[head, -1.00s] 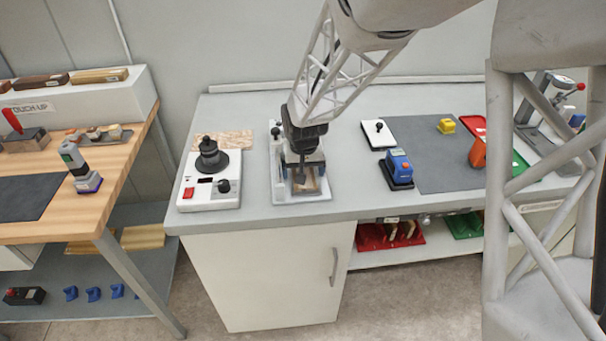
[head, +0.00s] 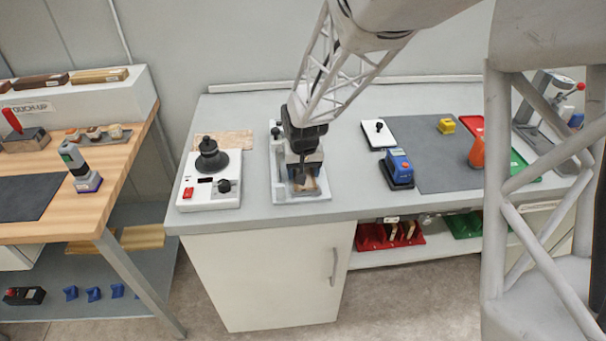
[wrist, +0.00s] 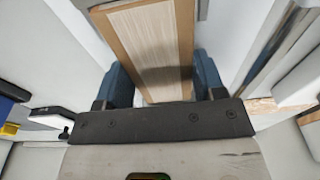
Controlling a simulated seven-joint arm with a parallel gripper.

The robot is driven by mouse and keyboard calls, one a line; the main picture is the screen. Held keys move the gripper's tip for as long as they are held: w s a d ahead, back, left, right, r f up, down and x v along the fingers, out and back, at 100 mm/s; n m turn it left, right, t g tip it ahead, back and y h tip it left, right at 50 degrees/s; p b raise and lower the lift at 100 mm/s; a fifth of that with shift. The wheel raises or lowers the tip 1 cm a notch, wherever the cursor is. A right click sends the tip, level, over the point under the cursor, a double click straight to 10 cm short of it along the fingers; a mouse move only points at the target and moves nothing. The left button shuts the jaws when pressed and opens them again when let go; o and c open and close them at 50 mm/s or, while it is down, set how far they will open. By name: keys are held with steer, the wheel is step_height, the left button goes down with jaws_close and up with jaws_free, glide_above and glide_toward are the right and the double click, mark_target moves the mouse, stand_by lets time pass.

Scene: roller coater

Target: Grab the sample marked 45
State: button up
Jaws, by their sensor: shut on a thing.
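A wooden sample panel with a pale coated face and brown edges (wrist: 150,50) stands out between the two blue fingers of my gripper (wrist: 160,84) in the wrist view. The gripper is shut on it. In the head view my gripper (head: 302,172) points down over the roller coater (head: 283,193), a pale device on the grey bench. A small part of the sample (head: 310,185) shows just below the fingers there. No number is readable on the sample. Whether it still touches the coater I cannot tell.
A white box with a black knob and red switch (head: 190,200) stands left of the coater. A blue device (head: 397,167) and a white plate (head: 378,134) stand to its right, before a dark mat (head: 435,170). Red bins (head: 372,238) sit on the shelf below.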

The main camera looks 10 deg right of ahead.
steer(key=shift+r, duration=0.8)
step_height(320, 180, up, 2)
steer(key=shift+r, duration=0.1)
steer(key=s+d, duration=0.1)
steer(key=s, duration=0.9)
steer(key=s+d+r, duration=0.1)
steer(key=s, duration=0.4)
steer(key=shift+s+d+r, duration=0.1)
steer(key=shift+s+d, duration=0.2)
steer(key=shift+s, duration=0.1)
